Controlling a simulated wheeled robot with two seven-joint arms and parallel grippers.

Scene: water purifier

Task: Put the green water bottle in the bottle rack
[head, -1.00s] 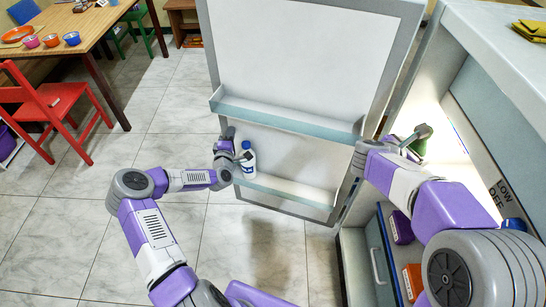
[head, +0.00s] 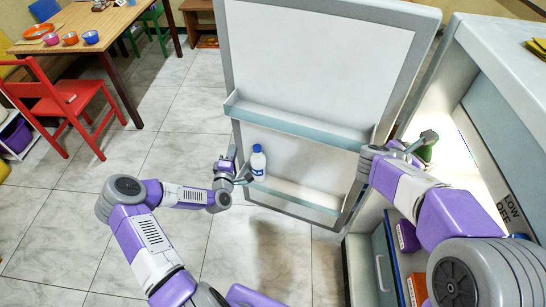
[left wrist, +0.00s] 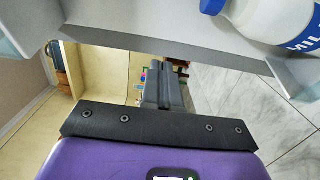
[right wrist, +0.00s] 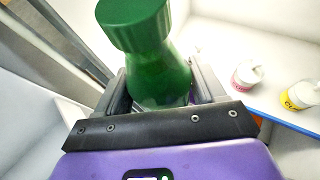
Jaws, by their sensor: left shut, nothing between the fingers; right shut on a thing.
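The green water bottle (right wrist: 150,60) is upright between the fingers of my right gripper (right wrist: 158,95), which is shut on it. In the head view, the bottle (head: 426,152) is partly hidden by my right gripper (head: 418,146), inside the lit fridge. The bottle rack appears to be one of the shelves on the open fridge door: an upper shelf (head: 290,121) and a lower shelf (head: 300,195). A white milk bottle with a blue cap (head: 258,163) stands at the lower shelf's left end. My left gripper (head: 245,176) is shut and empty close beside it; the left wrist view shows its closed fingers (left wrist: 166,85).
The open door (head: 320,60) stands in front of me. Two small white bottles with pink (right wrist: 247,75) and yellow (right wrist: 300,95) labels stand inside the fridge. A red chair (head: 65,100) and wooden table (head: 90,30) are at the far left. The lower shelf looks clear right of the milk.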

